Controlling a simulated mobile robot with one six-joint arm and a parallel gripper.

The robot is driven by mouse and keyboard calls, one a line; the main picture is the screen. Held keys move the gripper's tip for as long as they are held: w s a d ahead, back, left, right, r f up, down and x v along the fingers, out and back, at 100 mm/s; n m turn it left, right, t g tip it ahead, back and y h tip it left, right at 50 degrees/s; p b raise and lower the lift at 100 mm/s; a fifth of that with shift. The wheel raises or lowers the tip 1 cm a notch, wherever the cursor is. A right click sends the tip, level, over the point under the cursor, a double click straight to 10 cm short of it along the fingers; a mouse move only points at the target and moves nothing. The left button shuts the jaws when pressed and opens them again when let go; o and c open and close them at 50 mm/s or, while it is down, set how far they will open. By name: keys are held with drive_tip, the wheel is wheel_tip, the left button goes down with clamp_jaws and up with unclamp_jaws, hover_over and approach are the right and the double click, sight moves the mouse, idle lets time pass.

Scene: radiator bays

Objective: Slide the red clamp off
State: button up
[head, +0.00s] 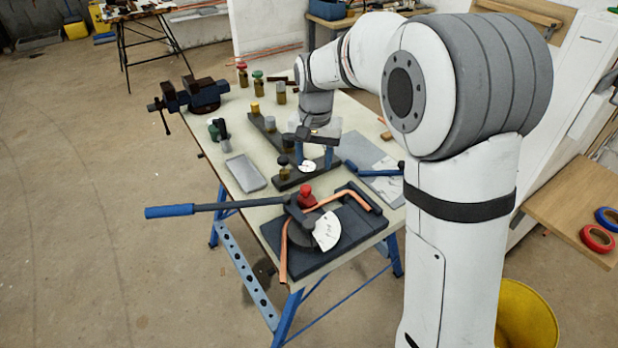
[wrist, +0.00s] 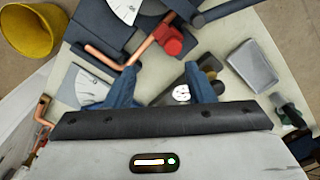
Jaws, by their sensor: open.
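The red clamp (head: 306,196) sits on the pipe bender (head: 350,235) at the near end of the bench, beside the copper pipe. It also shows in the wrist view (wrist: 172,40), close to the copper pipe (wrist: 143,50). Whether it grips the pipe cannot be told. The bent copper pipe (head: 349,196) runs through the bender, past a white dial. My gripper (head: 314,162) is farther back over the bench, apart from the clamp. In the wrist view my gripper (wrist: 165,82) has its blue fingers spread, with nothing held between them.
The bender's long blue handle (head: 170,211) sticks out left past the bench edge. A grey tray (head: 245,172), a dark rail with a black-topped fitting (head: 284,163), several colour-capped fittings and a vise (head: 200,95) stand farther back. A yellow bucket (head: 525,315) is on the floor at right.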

sight(306, 187)
drive_tip(key=shift+w+a+f, duration=0.4)
drive_tip(key=shift+a+f, duration=0.1)
drive_tip(key=shift+f, duration=0.1)
drive_tip(key=shift+w+a+f, duration=0.4)
drive_tip(key=shift+a+f, duration=0.05)
drive_tip(key=shift+f, duration=0.15)
drive_tip(key=shift+w+a+f, duration=0.1)
drive_tip(key=shift+w+f, duration=0.05)
drive_tip(key=shift+f, duration=0.15)
wheel_tip(306, 187, down, 7)
drive_tip(key=shift+f, duration=0.15)
drive_tip(key=shift+c, duration=0.6)
clamp_jaws()
